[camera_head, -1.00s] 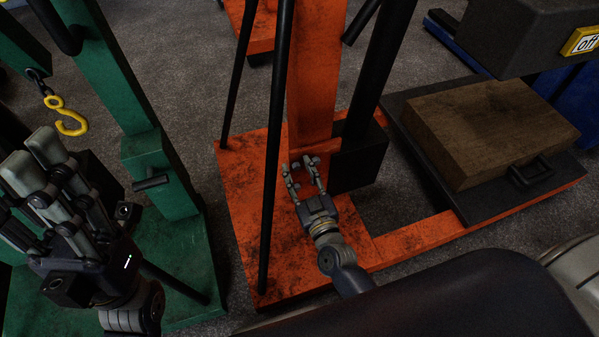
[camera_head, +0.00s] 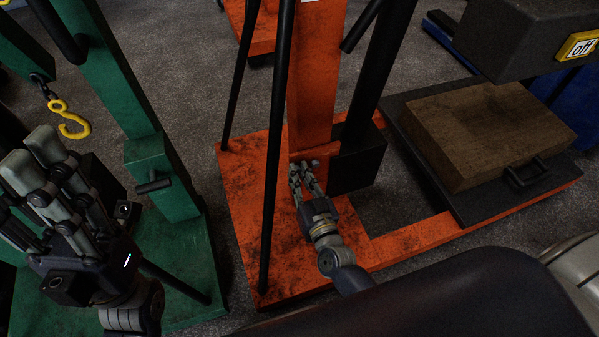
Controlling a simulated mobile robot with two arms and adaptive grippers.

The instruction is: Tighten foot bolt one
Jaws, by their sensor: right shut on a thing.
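The orange jack (camera_head: 318,75) stands upright on its flat orange base plate (camera_head: 250,200). Small grey foot bolts sit at the foot of its post; one (camera_head: 315,163) shows just right of my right fingertips. My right gripper (camera_head: 302,168) reaches over the base plate and is shut on a bolt at the post's foot. Its fingers mostly hide that bolt, and I cannot tell which number it is. My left gripper (camera_head: 32,150) is at the left, over the green machine's base, with its fingers extended, apart and empty.
Black rods (camera_head: 277,130) stand close left of my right gripper, and a black block (camera_head: 358,165) is close right. A wooden block (camera_head: 490,130) lies on a black tray at right. A green machine (camera_head: 160,165) and yellow hook (camera_head: 70,122) are at left.

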